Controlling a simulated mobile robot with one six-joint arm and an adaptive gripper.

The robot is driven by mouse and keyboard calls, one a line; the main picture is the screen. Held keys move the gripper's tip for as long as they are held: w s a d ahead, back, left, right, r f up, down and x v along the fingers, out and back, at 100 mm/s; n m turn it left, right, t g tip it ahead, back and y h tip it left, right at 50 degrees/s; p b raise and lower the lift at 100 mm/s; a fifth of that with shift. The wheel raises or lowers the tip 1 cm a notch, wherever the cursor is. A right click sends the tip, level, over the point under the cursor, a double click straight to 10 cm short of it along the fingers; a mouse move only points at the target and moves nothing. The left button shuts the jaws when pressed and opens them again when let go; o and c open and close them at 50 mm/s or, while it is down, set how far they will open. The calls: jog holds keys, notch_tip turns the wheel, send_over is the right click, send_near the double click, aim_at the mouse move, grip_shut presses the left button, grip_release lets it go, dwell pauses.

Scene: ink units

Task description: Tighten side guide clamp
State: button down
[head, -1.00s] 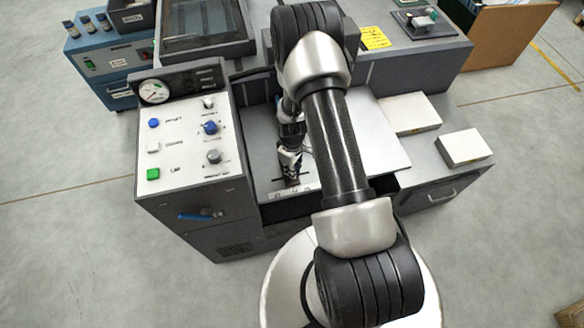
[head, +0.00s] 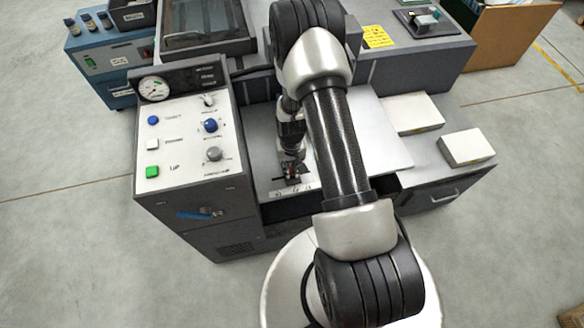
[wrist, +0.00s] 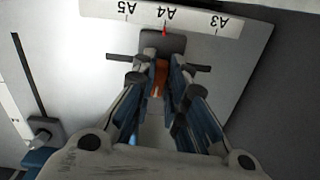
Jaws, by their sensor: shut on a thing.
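The side guide clamp (wrist: 162,43) is a dark block with thin dark bars to both sides and an orange part (wrist: 160,75) at its middle. In the wrist view it stands by a white scale strip (wrist: 190,17) marked A5, A4 and A3, with a red pointer at A4. My gripper (wrist: 160,79) is shut on the orange part, one finger on each side. In the head view my gripper (head: 292,172) is small and low over the clamp at the front of the machine bed. The lower part of the clamp is hidden by the fingers.
A control panel (head: 187,130) with a gauge, knobs and buttons stands left of the bed. A blue lever (head: 199,214) is on the cabinet front below it. White paper stacks (head: 466,147) lie to the right.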

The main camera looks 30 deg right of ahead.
jog(key=m, duration=0.4)
jog(key=shift+w+a, duration=0.1)
jog(key=shift+a+m+b, duration=0.1)
jog(key=shift+m+b, duration=0.25)
jog(key=shift+m, duration=1.45)
jog(key=shift+w, duration=0.1)
jog(key=c, duration=1.6)
grip_release()
jog(key=shift+r, duration=0.1)
notch_tip(320, 180, up, 12)
